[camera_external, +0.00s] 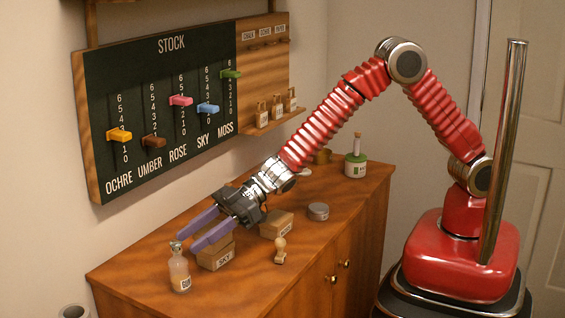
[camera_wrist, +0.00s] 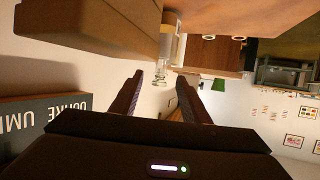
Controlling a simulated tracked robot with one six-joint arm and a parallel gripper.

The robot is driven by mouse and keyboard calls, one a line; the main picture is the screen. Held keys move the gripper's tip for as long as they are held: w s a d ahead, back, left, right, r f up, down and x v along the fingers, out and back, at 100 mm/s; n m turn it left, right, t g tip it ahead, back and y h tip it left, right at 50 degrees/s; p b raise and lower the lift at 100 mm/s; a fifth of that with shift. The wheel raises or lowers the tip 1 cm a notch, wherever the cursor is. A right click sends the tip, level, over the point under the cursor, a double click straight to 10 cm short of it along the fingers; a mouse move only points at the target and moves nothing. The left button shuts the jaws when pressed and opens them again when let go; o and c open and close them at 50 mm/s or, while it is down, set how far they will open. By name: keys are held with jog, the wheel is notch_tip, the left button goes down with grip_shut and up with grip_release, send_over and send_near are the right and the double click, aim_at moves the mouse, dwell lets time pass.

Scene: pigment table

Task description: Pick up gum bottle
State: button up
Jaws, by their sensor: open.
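The gum bottle (camera_external: 180,273) is a small clear bottle with pale contents, a grey stopper and a white label. It stands upright near the table's front left corner. My gripper (camera_external: 186,242) has two long purple fingers, spread apart and empty. Their tips are close to the bottle's stopper in the external view; I cannot tell whether they touch it. In the wrist view, the picture is upside down and the bottle (camera_wrist: 167,48) shows ahead between the open fingers (camera_wrist: 160,76), its stopper end nearest the tip line.
A box marked SKY (camera_external: 218,257) stands right beside the bottle, under my fingers. Another box (camera_external: 277,225), a wooden stamp (camera_external: 280,252), a grey tin (camera_external: 318,211) and a green-white bottle (camera_external: 356,160) are farther right. A stock board (camera_external: 165,105) hangs behind.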

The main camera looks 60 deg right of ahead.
aim_at(176, 248)
jog(key=shift+a, duration=0.1)
jog(key=shift+r+x, duration=0.15)
jog(key=shift+x, duration=1.15)
jog(key=shift+r+x, duration=0.1)
jog(key=shift+x, duration=1.2)
jog(key=shift+a, duration=0.1)
jog(key=shift+c, duration=0.3)
grip_shut()
